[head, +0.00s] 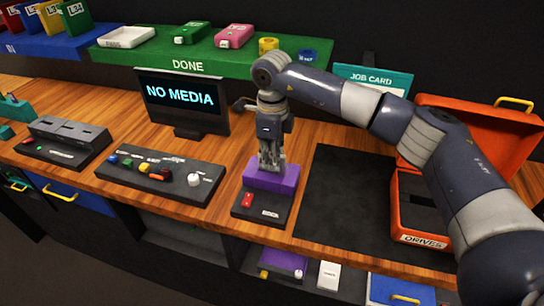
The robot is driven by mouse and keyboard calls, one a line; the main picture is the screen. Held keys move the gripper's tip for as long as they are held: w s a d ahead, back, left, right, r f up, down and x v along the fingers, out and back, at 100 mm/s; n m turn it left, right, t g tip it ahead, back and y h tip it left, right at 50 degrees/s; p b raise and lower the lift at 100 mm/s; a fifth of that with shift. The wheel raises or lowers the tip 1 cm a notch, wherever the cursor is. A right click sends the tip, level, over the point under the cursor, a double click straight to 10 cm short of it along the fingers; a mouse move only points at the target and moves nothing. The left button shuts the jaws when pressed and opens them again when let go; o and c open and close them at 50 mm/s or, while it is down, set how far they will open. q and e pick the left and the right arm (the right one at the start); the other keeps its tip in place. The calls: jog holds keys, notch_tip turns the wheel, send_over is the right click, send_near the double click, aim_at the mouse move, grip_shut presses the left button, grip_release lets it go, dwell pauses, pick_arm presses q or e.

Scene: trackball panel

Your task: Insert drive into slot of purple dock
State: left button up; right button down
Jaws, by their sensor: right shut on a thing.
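The purple dock (285,183) stands on a dark base near the middle of the bench, with a red part (247,200) and a label on its front. My right gripper (270,165) points straight down over the dock's top, its fingertips at or just above the purple block. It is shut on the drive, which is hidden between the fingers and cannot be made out. The slot is hidden under the fingers, so I cannot tell how far the drive is in. The screen (182,98) behind reads NO MEDIA. My left gripper is not in view.
A button panel (150,180) lies left of the dock, and a dark slotted unit (65,140) further left. A dark mat (340,200) is bare to the right. An open orange DRIVES case (425,240) stands beyond it. A green DONE shelf (135,57) runs behind.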

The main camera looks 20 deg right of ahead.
jog(key=shift+f, duration=0.3)
jog(key=c, duration=1.5)
grip_release()
jog(key=shift+c, duration=0.2)
jog(key=shift+r+p, duration=2.9)
jog(key=shift+r, duration=2.65)
jog(key=shift+f, duration=0.1)
